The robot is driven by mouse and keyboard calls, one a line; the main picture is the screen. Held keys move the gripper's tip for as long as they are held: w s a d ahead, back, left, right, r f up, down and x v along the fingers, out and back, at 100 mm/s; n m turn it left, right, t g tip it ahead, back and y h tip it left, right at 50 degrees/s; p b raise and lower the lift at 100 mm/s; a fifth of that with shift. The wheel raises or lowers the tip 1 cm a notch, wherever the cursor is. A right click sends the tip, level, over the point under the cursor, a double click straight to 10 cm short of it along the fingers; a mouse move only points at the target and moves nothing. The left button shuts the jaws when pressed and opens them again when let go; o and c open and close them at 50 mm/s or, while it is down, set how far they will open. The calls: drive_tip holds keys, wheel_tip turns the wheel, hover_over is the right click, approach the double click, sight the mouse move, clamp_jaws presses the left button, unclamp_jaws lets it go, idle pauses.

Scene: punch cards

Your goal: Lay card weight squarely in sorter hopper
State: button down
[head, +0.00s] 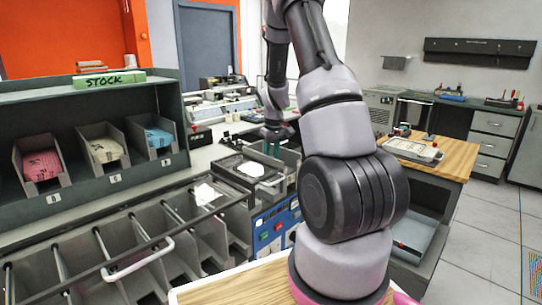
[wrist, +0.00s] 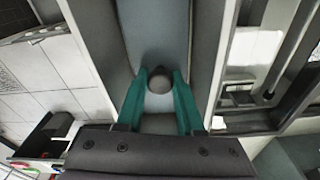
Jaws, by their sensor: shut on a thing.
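In the wrist view my gripper (wrist: 158,76) is shut on the round grey knob of the card weight (wrist: 157,84). The sorter hopper (wrist: 92,35) is a dark-walled channel around and below the fingers, and its wall also shows in the head view (head: 291,158). The weight's knob looks centred between the channel walls. I cannot tell whether the weight touches the bottom. The weight is hidden in the head view.
A dark tray with a white sheet (head: 251,169) lies left of the hopper. A row of grey sorter pockets (head: 120,240) with a white handle runs along the front left. A stock rack (head: 95,130) with card bins stands behind them. A wooden-topped desk (head: 440,157) is at right.

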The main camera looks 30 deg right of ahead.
idle(0.3)
drive_tip(key=shift+c, duration=2.3)
unclamp_jaws()
drive_tip(key=shift+f, duration=0.1)
wheel_tip(320, 180, up, 11)
drive_tip(key=s, duration=0.1)
drive_tip(key=shift+s, duration=0.15)
drive_tip(key=s+a+r+m+t+y, duration=0.1)
drive_tip(key=s+a+r+m+t, duration=0.1)
drive_tip(key=s+a+r, duration=0.5)
drive_tip(key=s+a+r+m+t, duration=0.1)
drive_tip(key=s+a+r, duration=0.3)
drive_tip(key=r, duration=0.5)
drive_tip(key=s+a+r+m+t, duration=0.1)
drive_tip(key=s+a+r, duration=0.1)
drive_tip(key=s, duration=0.5)
drive_tip(key=s+a+r+m+t, duration=0.1)
drive_tip(key=s+a+r+m, duration=0.1)
drive_tip(key=s, duration=0.5)
drive_tip(key=shift+s+a+t+y, duration=0.3)
drive_tip(key=shift+s+t+y, duration=0.1)
